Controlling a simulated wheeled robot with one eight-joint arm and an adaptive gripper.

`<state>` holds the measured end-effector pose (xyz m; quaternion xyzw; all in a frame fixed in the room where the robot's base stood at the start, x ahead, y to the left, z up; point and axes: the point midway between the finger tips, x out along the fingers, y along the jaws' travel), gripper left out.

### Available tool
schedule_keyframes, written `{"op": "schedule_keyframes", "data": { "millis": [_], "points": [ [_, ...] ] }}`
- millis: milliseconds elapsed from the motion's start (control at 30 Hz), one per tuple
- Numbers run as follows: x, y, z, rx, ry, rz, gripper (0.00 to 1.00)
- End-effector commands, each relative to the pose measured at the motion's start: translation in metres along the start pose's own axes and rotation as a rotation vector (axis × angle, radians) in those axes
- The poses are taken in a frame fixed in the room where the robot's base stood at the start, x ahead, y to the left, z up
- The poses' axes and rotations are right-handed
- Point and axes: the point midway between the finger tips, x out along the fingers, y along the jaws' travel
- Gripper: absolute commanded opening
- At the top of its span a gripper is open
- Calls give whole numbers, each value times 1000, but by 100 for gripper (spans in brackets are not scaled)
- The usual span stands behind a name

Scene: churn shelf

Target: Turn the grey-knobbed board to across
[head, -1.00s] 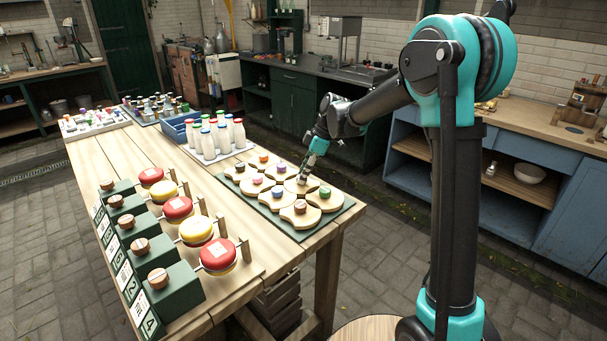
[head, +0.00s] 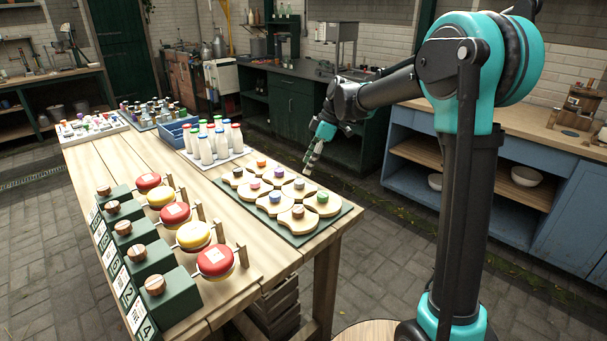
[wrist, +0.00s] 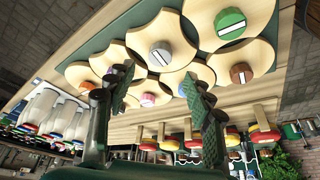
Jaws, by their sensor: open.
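The grey-knobbed board (head: 290,192) is a pale wooden disc with scooped edges, lying among similar boards on a green base (head: 331,216) at the table's near right. Its grey knob (wrist: 161,54) shows in the wrist view with a white stripe running diagonally; in the head view it is small. My gripper (head: 310,168) is open and empty, above and just beyond the board's right-hand side, apart from it.
Boards with green (head: 323,197), brown (head: 298,211) and blue knobs crowd around the grey one. White bottles (head: 207,150) stand farther back. Red and yellow discs (head: 215,260) on posts and green blocks (head: 170,300) line the left. The plank between is bare.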

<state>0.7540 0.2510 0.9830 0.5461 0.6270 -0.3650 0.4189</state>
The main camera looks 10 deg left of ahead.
Motion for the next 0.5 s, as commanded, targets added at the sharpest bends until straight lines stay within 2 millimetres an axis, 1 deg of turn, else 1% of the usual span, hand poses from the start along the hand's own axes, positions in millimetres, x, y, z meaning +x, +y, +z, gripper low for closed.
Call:
{"op": "schedule_keyframes", "data": {
  "millis": [33,200,333,500],
  "points": [
    [-11,0,0,1,0,1,53],
    [-37,0,0,0,0,1,53],
    [-48,0,0,0,0,1,53],
    [-52,0,0,0,0,0,53]
  ]
}}
